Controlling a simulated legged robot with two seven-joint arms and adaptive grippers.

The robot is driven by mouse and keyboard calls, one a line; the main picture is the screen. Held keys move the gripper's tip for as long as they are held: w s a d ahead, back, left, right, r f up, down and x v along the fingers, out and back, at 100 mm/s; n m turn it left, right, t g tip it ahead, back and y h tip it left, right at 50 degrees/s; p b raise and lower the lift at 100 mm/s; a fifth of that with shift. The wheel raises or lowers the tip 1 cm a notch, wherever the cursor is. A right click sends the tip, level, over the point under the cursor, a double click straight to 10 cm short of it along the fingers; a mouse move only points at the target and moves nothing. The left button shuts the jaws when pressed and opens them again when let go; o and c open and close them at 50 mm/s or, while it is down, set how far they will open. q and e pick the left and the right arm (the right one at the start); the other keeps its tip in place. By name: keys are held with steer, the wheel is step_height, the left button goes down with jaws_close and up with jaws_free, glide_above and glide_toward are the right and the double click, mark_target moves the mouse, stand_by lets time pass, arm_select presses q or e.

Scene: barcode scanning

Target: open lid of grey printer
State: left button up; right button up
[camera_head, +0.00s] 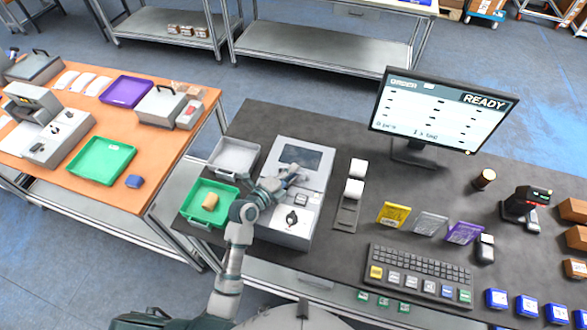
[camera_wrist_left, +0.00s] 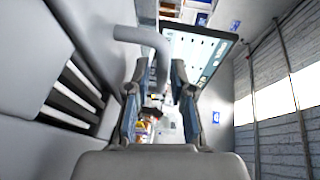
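The grey printer (camera_head: 313,190) stands on the dark table, left of the monitor. Its upper panel has a dark window (camera_head: 298,156), and a small dark part (camera_head: 292,217) shows on its lower section. I cannot tell how far the lid is raised. My left gripper (camera_head: 294,174) is over the middle of the printer. In the left wrist view, a bent grey handle (camera_wrist_left: 153,37) sticks out from a grey surface and reaches between the fingertips (camera_wrist_left: 160,72). The fingers are apart, with gaps beside the handle. My right gripper is not in view.
An orange table (camera_head: 125,165) stands at the left.

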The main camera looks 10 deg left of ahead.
arm_select(q)
steer(key=shift+w+d+f, duration=0.1)
steer(key=shift+w+d, duration=0.5)
steer(key=shift+d, duration=0.15)
steer(key=shift+a, duration=0.55)
jaws_close()
steer(key=shift+f, duration=0.1)
steer(key=shift+d, duration=0.1)
